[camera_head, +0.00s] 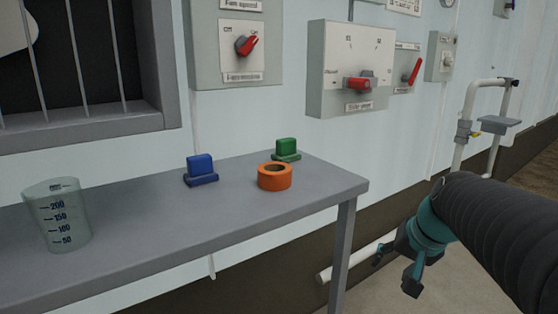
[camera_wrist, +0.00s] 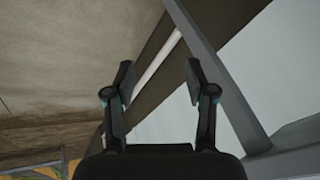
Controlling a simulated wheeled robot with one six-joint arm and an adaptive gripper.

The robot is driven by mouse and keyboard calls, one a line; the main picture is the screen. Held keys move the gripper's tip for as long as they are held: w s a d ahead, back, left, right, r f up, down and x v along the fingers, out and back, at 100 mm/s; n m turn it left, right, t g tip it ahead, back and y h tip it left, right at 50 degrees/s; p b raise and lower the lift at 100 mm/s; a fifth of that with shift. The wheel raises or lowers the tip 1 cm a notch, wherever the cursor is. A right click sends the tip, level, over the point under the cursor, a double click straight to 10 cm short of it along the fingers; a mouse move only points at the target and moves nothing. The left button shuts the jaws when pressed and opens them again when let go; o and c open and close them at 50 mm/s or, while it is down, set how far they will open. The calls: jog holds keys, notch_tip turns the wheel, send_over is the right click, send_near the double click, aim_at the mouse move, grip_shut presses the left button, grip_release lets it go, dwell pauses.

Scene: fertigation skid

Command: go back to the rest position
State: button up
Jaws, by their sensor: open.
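My gripper (camera_head: 395,268) hangs low at the right of the head view, to the right of the table's front right leg and below the tabletop. Its fingers are apart and hold nothing. In the wrist view the two fingers of my gripper (camera_wrist: 158,82) are spread, with floor, a dark wall base and a table leg (camera_wrist: 215,75) beyond them. No object is between or touching the fingers.
The grey table (camera_head: 130,236) bears a measuring beaker (camera_head: 58,215), a blue block (camera_head: 201,169), a green block (camera_head: 286,149) and an orange ring (camera_head: 274,177). Switch boxes (camera_head: 347,98) hang on the wall. White pipework (camera_head: 466,110) stands at the right.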

jog(key=s+a+n+p, duration=0.2)
jog(key=s+a, duration=0.1)
jog(key=s, duration=0.4)
jog(key=s+a+n+h+p, duration=0.1)
jog(key=s+a+n+p, duration=0.1)
jog(key=s, duration=0.6)
jog(key=shift+a+r+n+p, duration=0.4)
jog(key=shift+a+r+n, duration=0.1)
jog(key=shift+a, duration=0.45)
jog(key=shift+s, duration=0.1)
